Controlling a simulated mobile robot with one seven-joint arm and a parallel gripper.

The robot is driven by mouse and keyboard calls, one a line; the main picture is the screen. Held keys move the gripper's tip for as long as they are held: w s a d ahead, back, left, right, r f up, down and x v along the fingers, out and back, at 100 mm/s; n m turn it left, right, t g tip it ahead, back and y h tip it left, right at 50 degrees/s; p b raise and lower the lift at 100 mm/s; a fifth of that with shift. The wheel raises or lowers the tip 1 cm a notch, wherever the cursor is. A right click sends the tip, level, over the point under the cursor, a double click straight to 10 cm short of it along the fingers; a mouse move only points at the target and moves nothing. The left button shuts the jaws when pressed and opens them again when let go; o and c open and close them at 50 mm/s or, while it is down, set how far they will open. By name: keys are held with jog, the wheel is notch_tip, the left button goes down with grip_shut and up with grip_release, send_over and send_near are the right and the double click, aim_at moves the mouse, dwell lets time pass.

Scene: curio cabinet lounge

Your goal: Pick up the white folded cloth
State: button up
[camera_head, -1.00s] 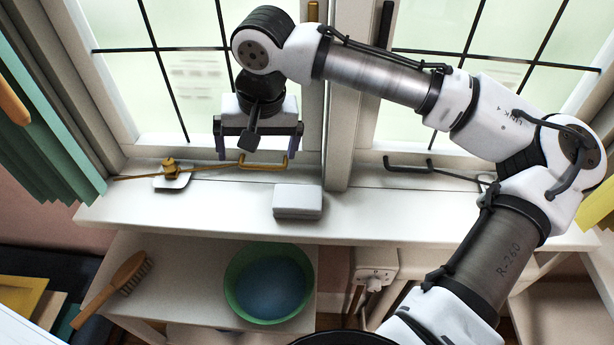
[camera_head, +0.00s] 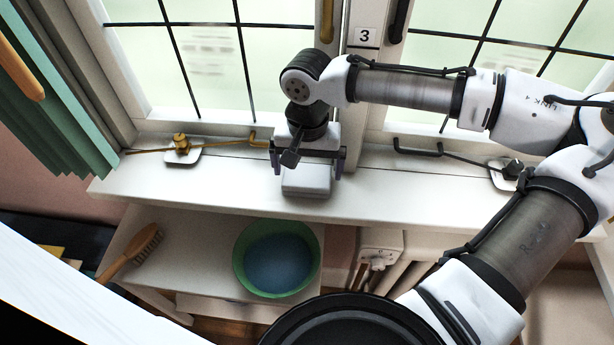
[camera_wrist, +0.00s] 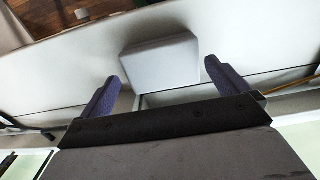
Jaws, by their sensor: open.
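The white folded cloth (camera_head: 307,181) lies on the white window sill (camera_head: 400,205), a flat block with rounded edges. My gripper (camera_head: 307,170) is open just above and behind it, its fingers to the left and right of the cloth and partly covering it from the head view. In the wrist view the cloth (camera_wrist: 160,62) lies just beyond and between the two fingertips of my gripper (camera_wrist: 165,75). Nothing is held, and a gap shows between the cloth and each finger.
A brass window stay (camera_head: 180,147) lies left on the sill, a dark stay (camera_head: 418,150) right. Window panes rise close behind. Below are a green bowl (camera_head: 240,262) and a wooden brush (camera_head: 135,252) on a lower shelf.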

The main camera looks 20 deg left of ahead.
aim_at(307, 177)
jog(key=shift+f, duration=1.75)
jog(key=c, duration=0.7)
jog(key=shift+s+r, duration=0.1)
jog(key=shift+s+r, duration=0.1)
jog(key=shift+r, duration=0.1)
notch_tip(307, 177, up, 7)
jog(key=shift+f+b, duration=0.15)
jog(key=shift+b, duration=0.55)
jog(key=shift+s+d+f+b, duration=0.1)
jog(key=shift+s+d+b, duration=0.8)
jog(key=shift+s+b, duration=1.6)
jog(key=shift+s+d+r+b, duration=0.1)
jog(key=shift+s+d+b, duration=1)
jog(key=shift+s, duration=2.7)
jog(key=shift+s+d+f+b, duration=0.1)
jog(key=shift+s+d+b, duration=0.6)
jog(key=shift+s+b, duration=1.9)
